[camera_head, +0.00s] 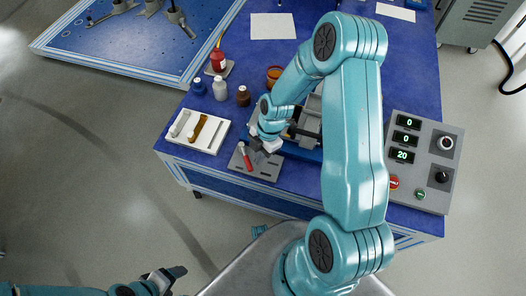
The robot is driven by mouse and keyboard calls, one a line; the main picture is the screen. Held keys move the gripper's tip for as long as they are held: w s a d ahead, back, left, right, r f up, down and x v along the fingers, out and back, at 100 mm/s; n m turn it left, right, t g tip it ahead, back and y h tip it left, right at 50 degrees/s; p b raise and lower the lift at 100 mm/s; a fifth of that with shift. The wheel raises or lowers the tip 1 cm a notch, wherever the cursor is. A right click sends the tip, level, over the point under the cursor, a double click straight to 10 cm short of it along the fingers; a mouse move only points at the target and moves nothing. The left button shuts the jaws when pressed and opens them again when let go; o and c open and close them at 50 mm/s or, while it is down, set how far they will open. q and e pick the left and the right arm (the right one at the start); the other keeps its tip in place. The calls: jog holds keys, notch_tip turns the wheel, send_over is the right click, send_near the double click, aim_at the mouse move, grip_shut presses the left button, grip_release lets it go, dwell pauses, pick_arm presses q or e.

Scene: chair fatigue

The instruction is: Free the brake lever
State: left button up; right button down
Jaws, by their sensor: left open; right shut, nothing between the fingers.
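A red-handled part (246,158), which may be the brake lever, shows at a grey slotted plate (264,172) at the bench's front edge. My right gripper (256,147) is shut and empty, close above and beside the red handle; I cannot tell whether it touches it. My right arm hides much of the fixture (302,128) behind the plate. My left gripper (178,273) is open and empty at the lower left, over the floor and well away from the bench.
A white tray (184,142) with tools lies left of the plate. A control box (422,160) showing 0, 0 and 20 stands at the right. The blue bench top (246,55) is partly clear at the back.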

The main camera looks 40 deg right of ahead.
pick_arm(q)
jog(key=shift+f+b, duration=0.35)
jog(key=shift+f, duration=0.1)
pick_arm(e)
jog(key=shift+w+a, duration=0.1)
jog(key=shift+a, duration=0.8)
jog(key=shift+a, duration=0.25)
